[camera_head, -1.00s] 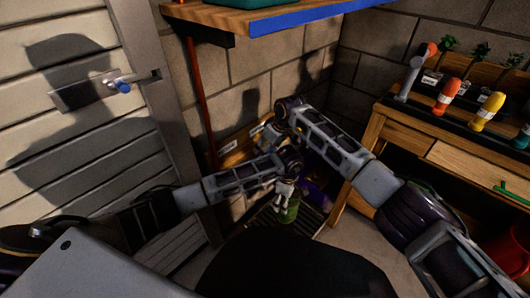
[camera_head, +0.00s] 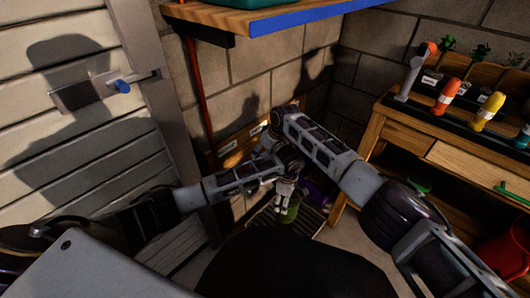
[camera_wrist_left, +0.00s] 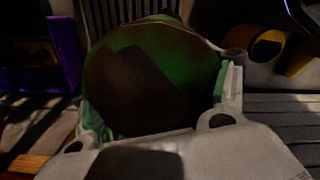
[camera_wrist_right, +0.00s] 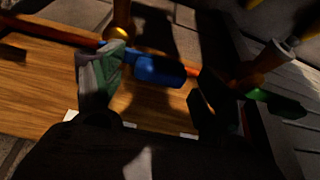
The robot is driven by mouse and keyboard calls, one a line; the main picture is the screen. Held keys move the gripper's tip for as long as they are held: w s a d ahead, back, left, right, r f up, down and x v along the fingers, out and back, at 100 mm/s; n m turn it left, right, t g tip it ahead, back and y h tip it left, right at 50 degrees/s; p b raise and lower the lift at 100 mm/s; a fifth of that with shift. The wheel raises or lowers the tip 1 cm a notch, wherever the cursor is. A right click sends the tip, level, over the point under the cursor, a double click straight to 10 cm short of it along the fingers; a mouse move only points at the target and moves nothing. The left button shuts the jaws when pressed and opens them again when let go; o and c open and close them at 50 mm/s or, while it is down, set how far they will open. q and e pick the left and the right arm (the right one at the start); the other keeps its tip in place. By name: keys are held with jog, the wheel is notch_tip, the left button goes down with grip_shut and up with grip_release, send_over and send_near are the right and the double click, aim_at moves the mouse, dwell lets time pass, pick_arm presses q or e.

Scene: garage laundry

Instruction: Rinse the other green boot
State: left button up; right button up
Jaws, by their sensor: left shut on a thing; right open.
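The green boot (camera_head: 289,212) hangs low over the dark slatted grate in the head view. My left gripper (camera_head: 285,190) is shut on it, with its fingers on either side. In the left wrist view the boot (camera_wrist_left: 150,75) fills the middle, dark brown patches covering much of its green. My right gripper (camera_wrist_right: 157,72) is open, its fingers apart on either side of a blue handle (camera_wrist_right: 160,70) by a wooden board. I cannot tell whether they touch it. In the head view the right gripper is mostly hidden by its own wrist.
A wooden shelf with a blue edge (camera_head: 310,14) overhangs the back wall. A workbench (camera_head: 460,160) with bottles and plants stands right, a red bucket (camera_head: 505,255) below it. A red pipe (camera_head: 203,105) runs down the wall. A door (camera_head: 75,130) is at left.

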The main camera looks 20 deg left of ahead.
jog(key=c, duration=1.4)
jog(key=shift+c, duration=0.3)
jog(key=shift+d, duration=0.1)
jog(key=shift+d+n+g, duration=0.3)
jog(key=shift+d+n, duration=0.1)
jog(key=shift+n, duration=0.4)
jog(key=shift+d+n+g, duration=0.3)
jog(key=shift+d+n, duration=0.05)
jog(key=shift+n, duration=0.45)
jog(key=o, duration=1.5)
jog(key=shift+s, duration=0.1)
jog(key=shift+c, duration=0.2)
jog(key=shift+y, duration=0.3)
